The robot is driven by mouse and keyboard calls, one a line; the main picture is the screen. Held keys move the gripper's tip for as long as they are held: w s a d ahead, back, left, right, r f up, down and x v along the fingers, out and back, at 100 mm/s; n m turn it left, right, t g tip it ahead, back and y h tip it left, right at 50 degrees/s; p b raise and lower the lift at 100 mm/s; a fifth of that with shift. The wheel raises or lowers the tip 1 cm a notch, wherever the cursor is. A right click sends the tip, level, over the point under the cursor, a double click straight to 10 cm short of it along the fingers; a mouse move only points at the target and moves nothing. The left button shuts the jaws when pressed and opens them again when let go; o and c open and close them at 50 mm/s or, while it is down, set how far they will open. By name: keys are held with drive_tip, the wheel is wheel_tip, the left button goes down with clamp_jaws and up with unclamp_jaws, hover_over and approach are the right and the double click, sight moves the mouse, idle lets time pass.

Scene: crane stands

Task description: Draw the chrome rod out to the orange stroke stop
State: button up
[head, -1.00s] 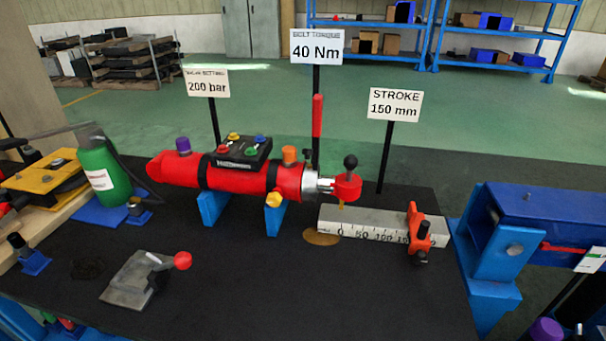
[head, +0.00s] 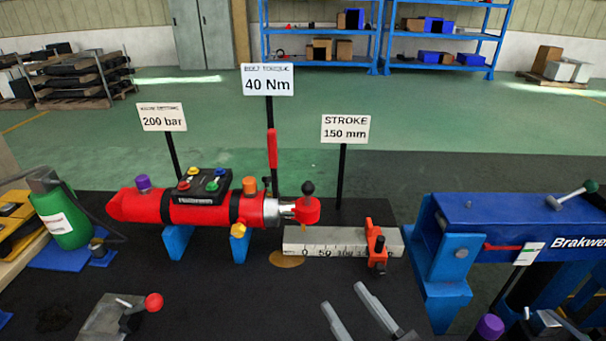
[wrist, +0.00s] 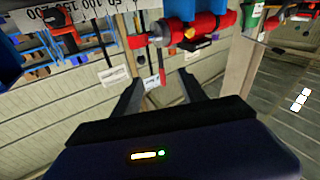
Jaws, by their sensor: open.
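The red cylinder (head: 205,207) lies on blue supports. A short length of chrome rod (head: 286,208) shows at its right end. The rod carries a red end piece (head: 307,212) with a black ball knob (head: 308,188), over the scale's zero end. The orange stroke stop (head: 376,247) sits near the right end of the grey scale (head: 325,238), apart from the red end piece. My gripper (head: 342,294) is open and empty in front of the scale. The wrist view shows its spread fingers (wrist: 160,77), with the red end piece (wrist: 137,41) and the stop (wrist: 58,19) beyond, upside down.
A blue machine (head: 520,230) stands right of the table. A clamp with a red knob (head: 153,302) lies at the front left. Sign posts, including the 150 mm sign (head: 345,129), stand behind the cylinder. The black table top (head: 225,300) is bare at front centre.

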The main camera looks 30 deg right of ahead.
sight(310, 191)
drive_tip(key=w+d+r+m+h+p, duration=0.1)
drive_tip(key=w+d+r+p, duration=0.1)
drive_tip(key=w+r, duration=0.5)
drive_tip(key=w+d+r+m+h+p, duration=0.1)
drive_tip(key=w+d+r, duration=0.15)
drive_tip(key=w, duration=0.85)
drive_tip(key=shift+m+g+h, duration=0.5)
drive_tip(key=shift+g, duration=0.3)
drive_tip(key=w+f, duration=0.1)
drive_tip(key=w+d+f, duration=0.1)
drive_tip(key=w+f, duration=0.1)
drive_tip(key=shift+w+f, duration=0.1)
drive_tip(key=shift+f, duration=0.1)
drive_tip(key=shift+w, duration=0.3)
drive_tip(key=shift+w+d+p, duration=0.1)
drive_tip(key=shift+w+d, duration=0.05)
drive_tip(key=shift+w, duration=1)
drive_tip(key=shift+w+d+p, duration=0.15)
drive_tip(key=shift+w+d, duration=0.05)
drive_tip(key=shift+w, duration=0.9)
drive_tip(key=shift+w+d+p, duration=0.1)
drive_tip(key=shift+w+d, duration=0.05)
drive_tip(key=shift+w, duration=1)
clamp_jaws()
drive_tip(key=shift+f, duration=0.1)
